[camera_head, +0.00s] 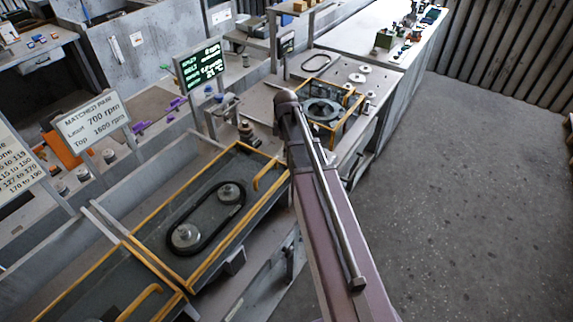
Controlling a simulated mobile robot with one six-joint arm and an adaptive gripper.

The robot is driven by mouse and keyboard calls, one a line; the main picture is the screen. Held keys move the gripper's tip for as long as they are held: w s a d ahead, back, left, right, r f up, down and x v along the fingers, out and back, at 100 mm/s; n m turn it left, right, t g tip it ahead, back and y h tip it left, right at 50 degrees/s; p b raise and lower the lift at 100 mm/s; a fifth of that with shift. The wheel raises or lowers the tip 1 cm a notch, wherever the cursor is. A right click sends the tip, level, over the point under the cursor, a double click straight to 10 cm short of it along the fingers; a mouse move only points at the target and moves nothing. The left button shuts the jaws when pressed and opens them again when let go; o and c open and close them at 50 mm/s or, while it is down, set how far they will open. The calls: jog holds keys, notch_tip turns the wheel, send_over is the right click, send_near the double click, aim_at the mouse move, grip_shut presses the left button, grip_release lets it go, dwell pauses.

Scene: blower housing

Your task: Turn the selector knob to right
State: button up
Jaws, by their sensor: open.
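My arm link (335,235) crosses the middle of the view from the lower right up to a rounded joint. My gripper does not show; the arm beyond that joint is hidden. I cannot pick out a selector knob with certainty. A small dark, stacked round part (247,133) stands on the bench just left of the arm's joint, but I cannot tell what it is. A dark display (201,67) with green and white text stands on a post behind it. A round blower-like part (322,109) sits in a yellow-edged frame right of the joint.
A yellow-railed tray holds a belt around two pulleys (206,218). A sign (93,121) reads "Matched pair, Least 700 rpm, Top 1600 rpm". A pale bench (385,58) runs to the back. Grey floor (470,210) on the right is clear.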

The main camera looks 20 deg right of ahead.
jog(key=shift+f+b, duration=2.8)
jog(key=shift+f, duration=0.25)
grip_shut()
